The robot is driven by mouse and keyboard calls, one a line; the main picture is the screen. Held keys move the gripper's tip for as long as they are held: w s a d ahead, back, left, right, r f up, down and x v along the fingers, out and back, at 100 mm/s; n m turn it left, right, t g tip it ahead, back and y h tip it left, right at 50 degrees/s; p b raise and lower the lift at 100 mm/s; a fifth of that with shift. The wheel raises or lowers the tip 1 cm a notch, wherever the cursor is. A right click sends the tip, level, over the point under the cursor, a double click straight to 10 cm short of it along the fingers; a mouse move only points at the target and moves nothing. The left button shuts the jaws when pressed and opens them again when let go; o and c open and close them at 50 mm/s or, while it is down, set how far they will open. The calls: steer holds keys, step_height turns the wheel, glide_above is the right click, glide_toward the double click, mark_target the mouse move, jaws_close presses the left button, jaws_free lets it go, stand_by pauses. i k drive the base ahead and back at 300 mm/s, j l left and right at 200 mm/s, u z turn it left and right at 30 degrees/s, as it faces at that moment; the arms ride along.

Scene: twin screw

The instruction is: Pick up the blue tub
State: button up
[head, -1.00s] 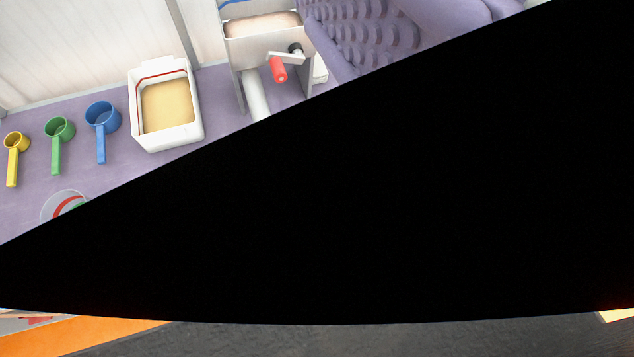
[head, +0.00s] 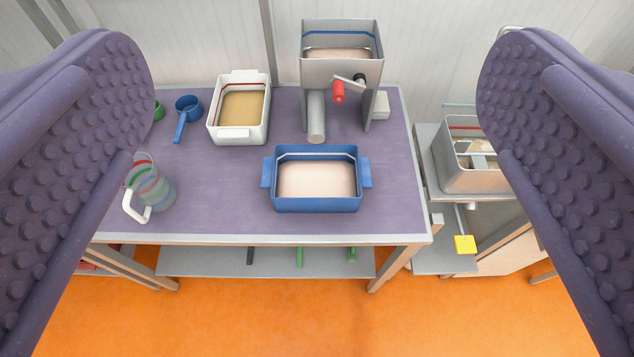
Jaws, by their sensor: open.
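The blue tub (head: 317,205) stands upright on the purple-topped table (head: 215,205), near its front edge and right of its middle. It has a handle on each side and holds a pale, flat filling. My gripper (head: 316,110) is open, with one studded purple finger at the left of the view and one at the right. The fingers are empty and look close to the camera. The tub shows between them, apart from both, and farther off over the table.
Behind the tub stands a grey hopper machine (head: 341,72) with a red-handled crank. A white tub (head: 238,134) with tan filling is behind left. A clear jug (head: 153,186) and blue scoop (head: 186,112) are left. A metal bin (head: 474,178) stands on a side table at right.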

mark_target(300, 177)
steer(key=z, duration=1.25)
steer(key=u, duration=1.25)
steer(key=i+j+z, duration=0.2)
steer(key=j, duration=0.15)
steer(key=i+j+z, duration=0.15)
steer(key=j, duration=0.25)
steer(key=i+j+z, duration=0.2)
steer(key=j, duration=0.25)
steer(key=i+j+z, duration=0.2)
steer(key=j, duration=0.2)
steer(key=j+z, duration=0.2)
steer(key=j, duration=0.25)
steer(key=j+z, duration=0.15)
steer(key=j, duration=0.3)
steer(key=i, duration=0.05)
